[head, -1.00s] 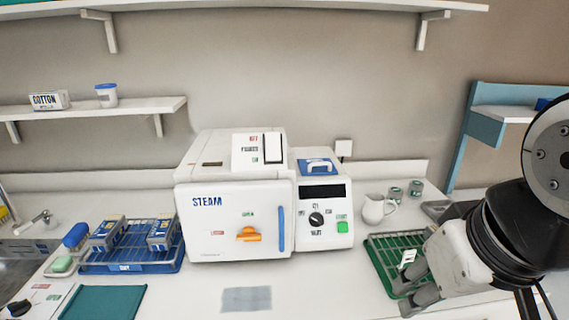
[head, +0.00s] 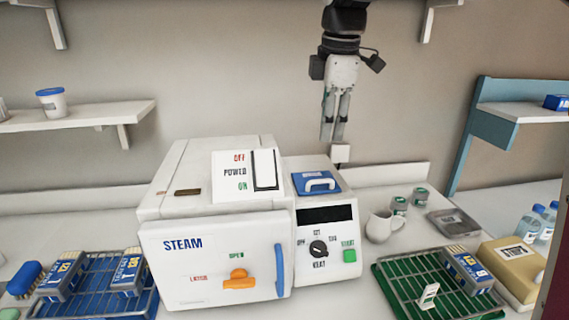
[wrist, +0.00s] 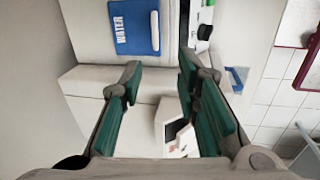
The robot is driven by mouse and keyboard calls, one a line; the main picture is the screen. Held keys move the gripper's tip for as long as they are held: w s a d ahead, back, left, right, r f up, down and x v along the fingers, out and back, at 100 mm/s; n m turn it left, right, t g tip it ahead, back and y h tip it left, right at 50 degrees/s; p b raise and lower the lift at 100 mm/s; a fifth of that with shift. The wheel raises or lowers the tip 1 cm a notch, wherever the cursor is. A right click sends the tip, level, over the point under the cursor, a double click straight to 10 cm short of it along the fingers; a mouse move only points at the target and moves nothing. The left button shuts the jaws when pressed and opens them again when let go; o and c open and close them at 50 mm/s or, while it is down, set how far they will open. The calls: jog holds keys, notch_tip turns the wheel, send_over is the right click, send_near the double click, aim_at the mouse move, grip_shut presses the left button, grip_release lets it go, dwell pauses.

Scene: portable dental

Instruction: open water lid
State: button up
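The water lid (head: 316,183) is a blue panel with a white handle (head: 320,184) on top of the right part of the white steam sterilizer (head: 213,245). It lies flat and looks closed. In the wrist view the lid (wrist: 135,28) carries the word WATER, with the white handle (wrist: 155,30) upright at its right side. My gripper (head: 333,138) hangs pointing down, above and behind the lid near the wall. In the wrist view my gripper (wrist: 158,75) has its green-padded fingers apart with nothing between them. It does not touch the lid.
A power switch box (head: 247,176) stands on the sterilizer left of the lid. A white pitcher (head: 384,227) and small tins (head: 399,204) stand to the right. A green rack (head: 400,285) lies in front of them.

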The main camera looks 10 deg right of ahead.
send_near(319, 182)
jog(key=f, duration=0.2)
jog(key=w+f, duration=0.1)
jog(key=f, duration=0.2)
jog(key=w+f, duration=0.1)
jog(key=f, duration=0.1)
jog(key=shift+f, duration=0.25)
grip_shut()
